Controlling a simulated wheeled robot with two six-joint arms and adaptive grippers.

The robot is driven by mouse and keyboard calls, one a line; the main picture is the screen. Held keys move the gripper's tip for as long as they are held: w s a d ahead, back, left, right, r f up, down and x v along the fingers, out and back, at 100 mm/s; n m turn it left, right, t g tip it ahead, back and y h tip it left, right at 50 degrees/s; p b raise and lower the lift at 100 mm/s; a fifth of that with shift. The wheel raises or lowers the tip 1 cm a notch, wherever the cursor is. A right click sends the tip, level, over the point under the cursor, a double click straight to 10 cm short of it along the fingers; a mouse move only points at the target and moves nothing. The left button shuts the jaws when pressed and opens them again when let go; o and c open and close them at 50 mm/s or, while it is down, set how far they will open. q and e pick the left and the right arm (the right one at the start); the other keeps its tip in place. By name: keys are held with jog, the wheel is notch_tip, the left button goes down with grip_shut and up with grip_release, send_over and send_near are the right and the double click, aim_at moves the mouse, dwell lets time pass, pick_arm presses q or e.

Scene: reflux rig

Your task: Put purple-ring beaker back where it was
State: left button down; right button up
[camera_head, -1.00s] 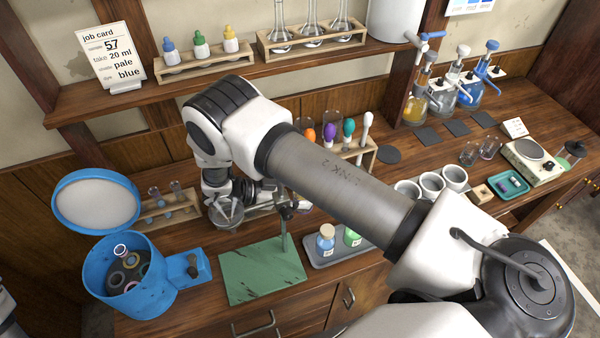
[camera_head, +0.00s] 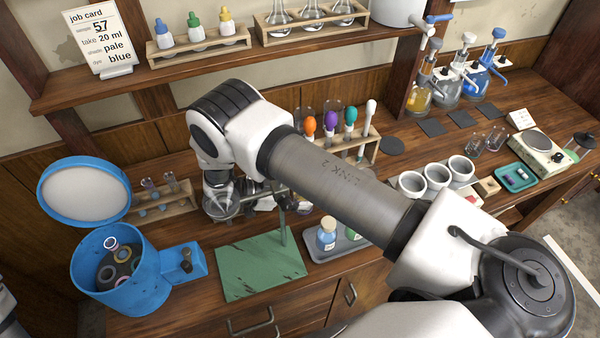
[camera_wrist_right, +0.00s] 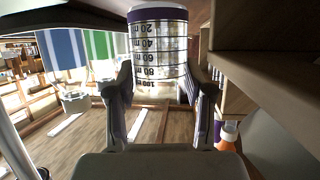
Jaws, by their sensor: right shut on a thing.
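The purple-ring beaker (camera_wrist_right: 158,50) is clear with black volume marks and a purple band. In the right wrist view it sits between the two fingers of my right gripper (camera_wrist_right: 160,100), which is shut on it. The marks read upside down in that view. My left gripper is out of view.
Two clear beakers (camera_head: 484,141) stand at the right beside a balance (camera_head: 540,158). Dark square mats (camera_head: 431,127) lie before the pump bottles. A green-based stand (camera_head: 258,270), blue drum (camera_head: 120,285), dropper rack (camera_head: 367,150) and white cups (camera_head: 437,178) crowd the bench.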

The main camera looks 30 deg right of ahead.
jog(key=shift+f, duration=0.4)
jog(key=o, duration=1.2)
jog(key=shift+o, duration=0.2)
notch_tip(320, 180, up, 10)
